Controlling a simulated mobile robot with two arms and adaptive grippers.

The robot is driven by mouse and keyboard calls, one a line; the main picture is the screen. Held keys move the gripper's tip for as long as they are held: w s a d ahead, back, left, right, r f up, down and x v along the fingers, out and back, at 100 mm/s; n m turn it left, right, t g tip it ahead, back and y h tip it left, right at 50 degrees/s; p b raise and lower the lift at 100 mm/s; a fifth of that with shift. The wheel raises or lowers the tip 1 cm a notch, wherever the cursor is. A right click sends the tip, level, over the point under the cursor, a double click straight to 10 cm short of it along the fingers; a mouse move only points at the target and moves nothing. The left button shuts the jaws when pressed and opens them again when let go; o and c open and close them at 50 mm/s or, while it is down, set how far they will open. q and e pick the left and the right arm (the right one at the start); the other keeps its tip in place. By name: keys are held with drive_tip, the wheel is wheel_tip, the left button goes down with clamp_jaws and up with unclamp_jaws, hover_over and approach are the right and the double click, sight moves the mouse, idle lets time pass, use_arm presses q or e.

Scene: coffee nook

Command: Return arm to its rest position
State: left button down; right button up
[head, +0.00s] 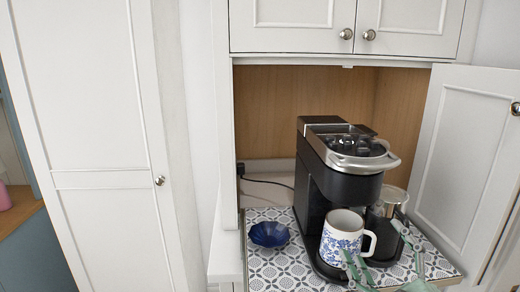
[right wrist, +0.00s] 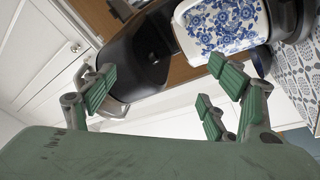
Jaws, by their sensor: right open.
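My right gripper (head: 386,256) is at the bottom right of the head view, in front of the coffee machine. Its green fingers are spread apart with nothing between them; they also show in the right wrist view (right wrist: 160,97). A white mug with blue flowers (head: 343,238) stands upright under the spout of the black coffee machine (head: 345,180). The mug (right wrist: 222,25) is beyond the fingertips in the wrist view; I cannot tell how close they are. My left gripper is not in view.
A dark blue bowl (head: 269,234) sits on the patterned mat (head: 290,270) left of the machine. A dark lidded container (head: 384,226) stands right of the mug. An open cabinet door (head: 465,165) borders the nook on the right; a tall closed cabinet (head: 95,140) is left.

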drive_tip(key=s+d+f+m+g+h, duration=0.25)
drive_tip(key=s+f+m+g, duration=0.2)
drive_tip(key=f, duration=0.75)
drive_tip(key=s+d+f+m+g+h, duration=0.1)
drive_tip(key=s+f+m+g+h, duration=0.3)
drive_tip(key=f, duration=0.7)
drive_tip(key=s+a+f+m+g+y, duration=0.1)
drive_tip(key=s+a+f+g+y, duration=0.2)
drive_tip(key=s+f, duration=0.45)
drive_tip(key=s+a+f+m+g, duration=0.1)
drive_tip(key=s+a+f+g, duration=0.25)
drive_tip(key=s+g, duration=0.45)
wheel_tip(320, 180, down, 26)
drive_tip(key=s+t, duration=0.2)
drive_tip(key=s+d+f+g, duration=0.1)
drive_tip(key=s+d+f, duration=0.1)
drive_tip(key=s+f, duration=0.6)
drive_tip(key=s+d+f, duration=0.1)
drive_tip(key=s+f, duration=0.7)
drive_tip(key=s, duration=0.1)
drive_tip(key=shift+s+d+f+g, duration=0.2)
drive_tip(key=shift+s+d+g, duration=0.05)
drive_tip(key=shift+d+g, duration=0.15)
